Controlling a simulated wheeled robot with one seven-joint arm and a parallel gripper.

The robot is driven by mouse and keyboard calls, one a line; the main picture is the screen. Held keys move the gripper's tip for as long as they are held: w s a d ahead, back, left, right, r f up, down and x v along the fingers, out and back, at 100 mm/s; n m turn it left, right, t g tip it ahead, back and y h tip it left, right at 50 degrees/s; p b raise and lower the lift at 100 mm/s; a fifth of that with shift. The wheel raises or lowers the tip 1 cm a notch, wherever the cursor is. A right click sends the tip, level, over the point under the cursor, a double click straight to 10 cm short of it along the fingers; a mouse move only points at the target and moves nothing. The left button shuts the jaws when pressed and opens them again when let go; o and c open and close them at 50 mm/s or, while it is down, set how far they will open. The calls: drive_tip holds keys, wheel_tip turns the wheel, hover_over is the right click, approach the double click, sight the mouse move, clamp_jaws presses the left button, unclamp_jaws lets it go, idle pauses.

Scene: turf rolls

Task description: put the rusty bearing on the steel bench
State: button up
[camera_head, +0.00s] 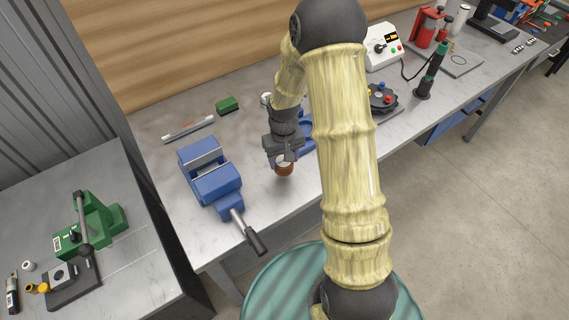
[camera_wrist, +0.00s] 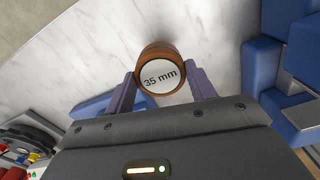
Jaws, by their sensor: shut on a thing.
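The rusty bearing (camera_wrist: 161,72) is a short rust-brown cylinder with a white face marked "35 mm". My gripper (camera_wrist: 160,88) is shut on it, one finger on each side. In the head view, the bearing (camera_head: 284,169) shows below my gripper (camera_head: 283,158), to the right of the blue vise. It is over the long grey bench (camera_head: 262,212) with a streaked, pale metal-like top. I cannot tell whether the bearing touches the top or hangs just above it.
A blue vise (camera_head: 212,180) stands close on the left, its dark handle over the front edge. A green block (camera_head: 227,104) and a clear tube (camera_head: 188,129) lie behind. A second bench (camera_head: 125,240) at left carries a green press (camera_head: 92,222).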

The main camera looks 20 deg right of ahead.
sight(284, 164)
drive_tip(key=shift+f+p, duration=0.5)
drive_tip(key=shift+f, duration=1.55)
drive_tip(key=shift+f, duration=0.15)
drive_tip(key=o, duration=1.2)
drive_tip(key=shift+w+r, duration=0.15)
drive_tip(key=shift+r, duration=0.5)
wheel_tip(284, 164, up, 11)
drive_tip(key=b, duration=0.2)
drive_tip(key=shift+b, duration=0.35)
